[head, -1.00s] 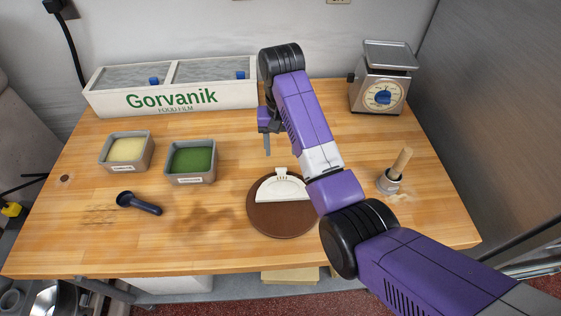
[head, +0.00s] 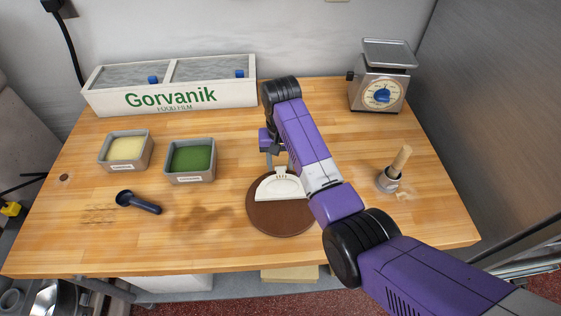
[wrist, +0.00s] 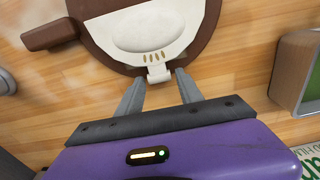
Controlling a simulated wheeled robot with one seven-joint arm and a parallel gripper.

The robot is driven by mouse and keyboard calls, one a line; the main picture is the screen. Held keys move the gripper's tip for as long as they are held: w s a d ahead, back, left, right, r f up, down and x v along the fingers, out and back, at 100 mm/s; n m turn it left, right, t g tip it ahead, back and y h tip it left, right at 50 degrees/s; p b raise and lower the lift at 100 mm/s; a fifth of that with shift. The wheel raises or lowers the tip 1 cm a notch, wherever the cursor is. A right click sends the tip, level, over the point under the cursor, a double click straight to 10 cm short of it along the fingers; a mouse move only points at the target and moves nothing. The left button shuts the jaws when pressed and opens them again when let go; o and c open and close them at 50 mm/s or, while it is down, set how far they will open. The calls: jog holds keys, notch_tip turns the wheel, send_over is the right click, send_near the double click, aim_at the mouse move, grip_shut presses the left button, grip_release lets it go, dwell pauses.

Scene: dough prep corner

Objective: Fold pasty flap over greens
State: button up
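The cream pasty dough (head: 281,189) lies on a round brown board (head: 283,221), shaped like a half disc with its straight side toward me. In the wrist view the dough (wrist: 145,34) has a raised oval, a row of small slots and a small tab (wrist: 159,74) at its edge. No greens show on the dough; a grey tub of greens (head: 191,159) stands to the left. My gripper (wrist: 159,77) is open, fingertips spread either side of the tab; contact is unclear. In the head view my gripper (head: 276,158) is low at the dough's far edge.
A tub of pale filling (head: 126,148) and a dark scoop (head: 138,202) lie further left. A white film box (head: 170,95) and scale (head: 382,84) stand at the back. A cup with a wooden handle (head: 391,176) is right.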

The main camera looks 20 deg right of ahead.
grip_shut()
dwell(1.2)
